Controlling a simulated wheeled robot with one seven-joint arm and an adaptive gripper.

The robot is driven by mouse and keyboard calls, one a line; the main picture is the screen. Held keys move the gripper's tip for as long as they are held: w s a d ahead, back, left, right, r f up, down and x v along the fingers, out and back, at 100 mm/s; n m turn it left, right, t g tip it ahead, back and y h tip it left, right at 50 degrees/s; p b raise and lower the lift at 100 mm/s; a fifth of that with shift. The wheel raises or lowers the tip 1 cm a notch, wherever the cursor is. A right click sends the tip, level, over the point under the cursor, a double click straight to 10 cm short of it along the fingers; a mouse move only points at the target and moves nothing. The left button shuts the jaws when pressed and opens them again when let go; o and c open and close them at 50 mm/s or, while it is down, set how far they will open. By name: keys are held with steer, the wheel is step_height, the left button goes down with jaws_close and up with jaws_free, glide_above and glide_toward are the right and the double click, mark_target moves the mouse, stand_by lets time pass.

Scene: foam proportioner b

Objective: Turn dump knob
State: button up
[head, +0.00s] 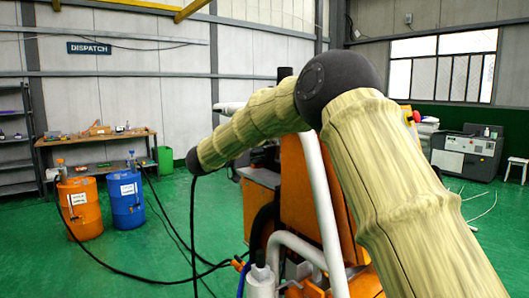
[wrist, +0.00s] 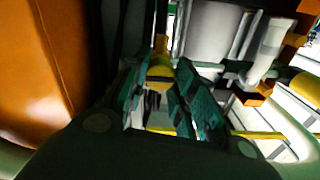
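My gripper (wrist: 159,72) shows in the wrist view with its two teal-padded fingers apart. A yellow part (wrist: 161,66), with a narrow upright piece on top, shows in the gap between the fingertips. I cannot tell whether it is the dump knob, or whether the fingers touch it. In the head view, my arm bends across the front of the orange machine (head: 305,185), and my gripper cannot be made out there. No knob marked as dump can be read in either view.
In the wrist view, an orange panel (wrist: 45,65) stands close on the left, and pale pipework (wrist: 268,48) is on the right. In the head view, white pipes (head: 322,205) rise beside the machine. Orange (head: 80,208) and blue (head: 126,200) drums stand left, with black hoses across the green floor.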

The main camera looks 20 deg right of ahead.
steer(key=shift+c, duration=0.7)
steer(key=shift+r+n+p, duration=0.2)
steer(key=shift+n+p, duration=0.1)
steer(key=shift+p, duration=0.65)
steer(key=shift+w+n+p, duration=0.15)
steer(key=shift+n+p, duration=8.45)
steer(key=shift+p, duration=4.95)
steer(key=o, duration=0.9)
steer(key=shift+a, duration=0.1)
